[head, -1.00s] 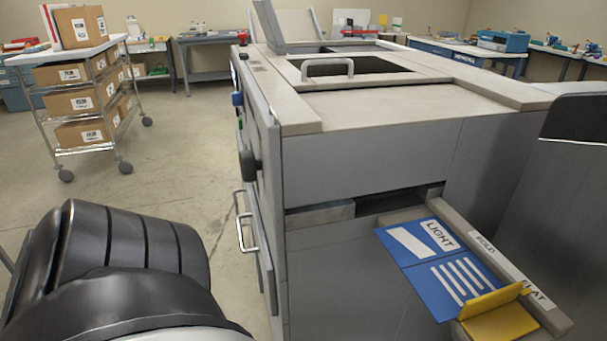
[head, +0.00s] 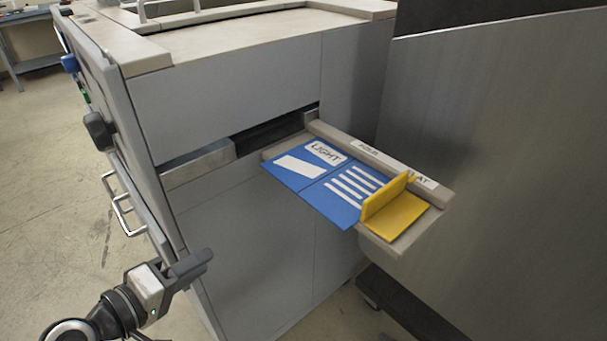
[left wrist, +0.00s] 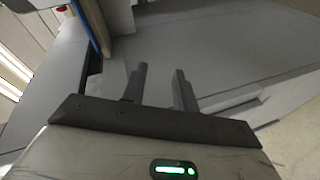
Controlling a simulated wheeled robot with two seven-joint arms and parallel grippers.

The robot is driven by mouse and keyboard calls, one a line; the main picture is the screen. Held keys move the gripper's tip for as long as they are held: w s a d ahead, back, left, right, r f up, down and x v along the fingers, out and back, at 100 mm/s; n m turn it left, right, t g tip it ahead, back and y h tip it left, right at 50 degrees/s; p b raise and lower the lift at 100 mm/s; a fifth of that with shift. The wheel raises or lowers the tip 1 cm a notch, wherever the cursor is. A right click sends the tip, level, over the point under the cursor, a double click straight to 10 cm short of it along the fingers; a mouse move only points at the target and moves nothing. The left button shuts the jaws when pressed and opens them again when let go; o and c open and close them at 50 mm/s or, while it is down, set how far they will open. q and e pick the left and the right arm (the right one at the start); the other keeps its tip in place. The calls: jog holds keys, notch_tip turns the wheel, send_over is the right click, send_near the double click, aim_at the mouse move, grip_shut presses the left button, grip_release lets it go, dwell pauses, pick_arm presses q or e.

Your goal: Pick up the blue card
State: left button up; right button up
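The blue card (head: 319,183) lies flat on a beige tray (head: 378,248) that sticks out of the machine's side slot. It has white stripes and a white "LIGHT" label. Its near left edge overhangs the tray. A yellow angled stop (head: 392,207) stands at its right end. My left gripper (head: 197,265) is empty, below and to the left of the card, well apart from it. In the left wrist view its two fingers (left wrist: 158,80) are spread. A thin blue strip at the top there may be the card's edge. My right gripper is out of view.
The grey machine (head: 235,85) fills the middle, with door handles (head: 120,205) and a black knob (head: 98,130) on its left face. A large grey panel (head: 500,130) rises close behind the tray on the right. Open floor (head: 45,200) lies at left.

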pick_arm(q)
notch_tip(320, 180, up, 9)
jog(key=n+h+b, duration=0.1)
jog(key=h, duration=0.4)
jog(key=p, duration=0.2)
send_near(272, 174)
jog(key=x, duration=0.5)
jog(key=w+d, duration=0.1)
jog(key=w+d+p, duration=0.1)
jog(key=shift+w+d+r+g, duration=0.1)
jog(key=shift+d+g, duration=0.3)
jog(key=shift+w+d, duration=0.25)
jog(key=shift+d, duration=0.15)
grip_shut()
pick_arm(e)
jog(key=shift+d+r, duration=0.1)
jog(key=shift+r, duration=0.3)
